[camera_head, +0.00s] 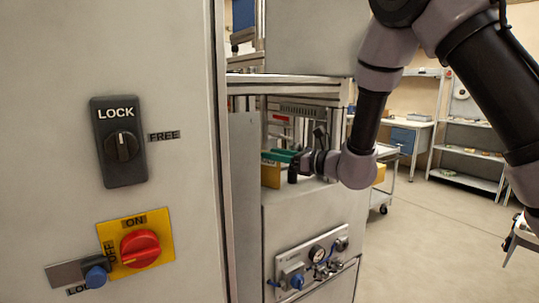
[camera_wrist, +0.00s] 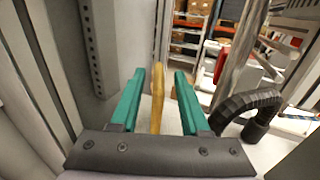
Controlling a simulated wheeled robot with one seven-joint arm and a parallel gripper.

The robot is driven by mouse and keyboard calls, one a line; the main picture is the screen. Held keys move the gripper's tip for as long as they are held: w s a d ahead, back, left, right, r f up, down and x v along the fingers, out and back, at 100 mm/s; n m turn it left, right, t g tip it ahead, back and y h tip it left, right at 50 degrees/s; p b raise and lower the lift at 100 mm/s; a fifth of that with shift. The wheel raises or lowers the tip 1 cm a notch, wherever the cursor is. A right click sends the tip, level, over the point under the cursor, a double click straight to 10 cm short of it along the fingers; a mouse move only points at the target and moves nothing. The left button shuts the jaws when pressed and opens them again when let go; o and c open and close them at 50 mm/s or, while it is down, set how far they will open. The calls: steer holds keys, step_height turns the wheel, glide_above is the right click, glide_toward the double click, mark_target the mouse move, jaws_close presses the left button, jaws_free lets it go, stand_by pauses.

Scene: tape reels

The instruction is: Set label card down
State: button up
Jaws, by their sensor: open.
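The label card is a thin yellow plate, seen edge-on in the wrist view (camera_wrist: 158,98) and face-on in the head view (camera_head: 270,176). My gripper has two green fingers, seen in the wrist view (camera_wrist: 159,95) and in the head view (camera_head: 278,156). The fingers are open, one on each side of the card, with a visible gap to both. The card stands upright between them. Its lower edge is hidden in the wrist view, so I cannot tell fully what it rests on.
A black curved hose (camera_wrist: 245,108) rises close to the right finger. A grey perforated upright (camera_wrist: 92,45) stands to the left. In the head view, a grey panel with a LOCK switch (camera_head: 122,145) and red knob (camera_head: 140,248) fills the left. Open floor (camera_head: 430,240) lies right.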

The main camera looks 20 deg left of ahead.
steer(key=v, duration=1)
steer(key=s+d+r+n+g+h, duration=0.3)
steer(key=s+d+r+n+g, duration=0.4)
steer(key=s+d+r+n, duration=0.3)
steer(key=s+d+r+n+t+h, duration=0.1)
steer(key=d+h, duration=0.5)
steer(key=d, duration=0.6)
steer(key=s+d+r+n+t+h, duration=0.1)
steer(key=s+d+n+t+h, duration=0.2)
steer(key=d, duration=0.9)
steer(key=n+t+h, duration=0.3)
steer(key=t, duration=0.1)
steer(key=shift+s+d+t, duration=0.2)
steer(key=shift+t, duration=0.1)
steer(key=shift+r, duration=0.1)
